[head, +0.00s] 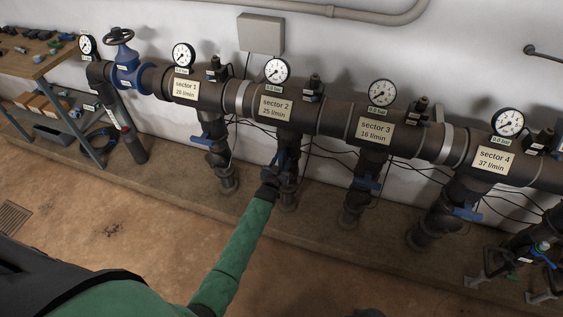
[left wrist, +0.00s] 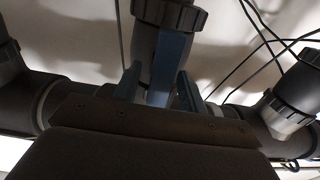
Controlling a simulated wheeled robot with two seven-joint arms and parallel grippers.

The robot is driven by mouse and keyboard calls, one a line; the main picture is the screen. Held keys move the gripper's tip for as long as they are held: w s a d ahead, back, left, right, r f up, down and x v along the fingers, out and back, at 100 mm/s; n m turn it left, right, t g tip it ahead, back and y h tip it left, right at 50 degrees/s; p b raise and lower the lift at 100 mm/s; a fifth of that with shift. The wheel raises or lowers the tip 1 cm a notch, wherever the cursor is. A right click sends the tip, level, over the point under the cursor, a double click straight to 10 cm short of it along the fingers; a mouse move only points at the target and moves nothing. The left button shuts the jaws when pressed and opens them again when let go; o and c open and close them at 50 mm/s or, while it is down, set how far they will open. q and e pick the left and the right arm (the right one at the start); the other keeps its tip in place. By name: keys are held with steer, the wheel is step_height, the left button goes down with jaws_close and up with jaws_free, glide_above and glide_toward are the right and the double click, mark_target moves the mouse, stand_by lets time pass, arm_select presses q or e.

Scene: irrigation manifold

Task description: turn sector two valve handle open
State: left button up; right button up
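The sector two valve sits on the drop pipe under the sign "sector 2, 25 l/min" (head: 275,108). Its blue handle (head: 281,158) looks roughly in line with the pipe. My left gripper (head: 272,179) is at this valve, at the end of the green-sleeved arm. In the left wrist view the blue handle (left wrist: 168,68) runs between the two fingers of my left gripper (left wrist: 157,88). A gap shows on the handle's left side; contact on the right side is unclear. My right gripper is not in view.
Blue handles of sector 1 (head: 202,140), sector 3 (head: 367,183) and sector 4 (head: 467,213) sit crosswise on neighbouring pipes. Thin black cables (head: 325,152) hang behind the pipes. A low ledge (head: 320,228) runs below. A workbench (head: 40,62) stands at far left.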

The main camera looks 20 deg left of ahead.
mark_target(281, 164)
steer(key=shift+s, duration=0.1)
arm_select(q)
steer(key=shift+s, duration=0.4)
steer(key=s+b, duration=0.1)
steer(key=s, duration=0.4)
steer(key=shift+s+a+b, duration=0.15)
steer(key=shift+s+b, duration=0.05)
steer(key=shift+b, duration=0.15)
steer(key=shift+s, duration=0.8)
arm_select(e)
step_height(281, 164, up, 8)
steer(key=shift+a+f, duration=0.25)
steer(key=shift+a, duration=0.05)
